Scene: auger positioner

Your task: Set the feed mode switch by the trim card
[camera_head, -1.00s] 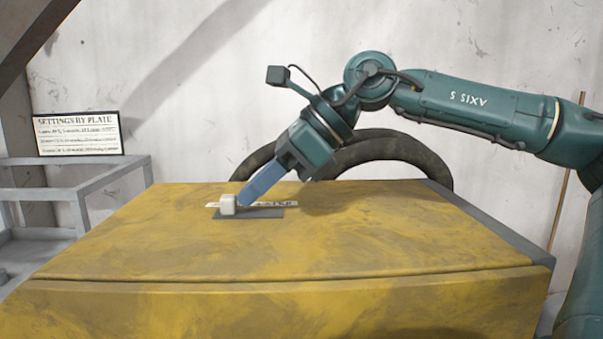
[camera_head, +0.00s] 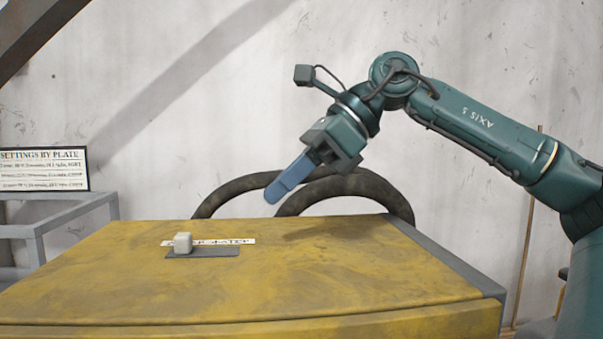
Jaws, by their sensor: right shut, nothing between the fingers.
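The feed mode switch is a pale block-shaped knob (camera_head: 183,242) at the left end of a dark grey plate (camera_head: 215,252) on the yellow housing top. A white label strip (camera_head: 235,241) with dark lettering runs behind it, partly covered by the knob. The trim card, headed "SETTINGS BY PLATE" (camera_head: 45,169), stands at the far left; its smaller lines are too blurred to read surely. My right gripper (camera_head: 272,197) is shut and empty, with blue fingers pointing down and left. It is above and to the right of the knob, clear of it. My left gripper is out of view.
A grey metal frame (camera_head: 75,212) stands at the left below the card. A thin brown pole (camera_head: 526,230) leans on the wall at right.

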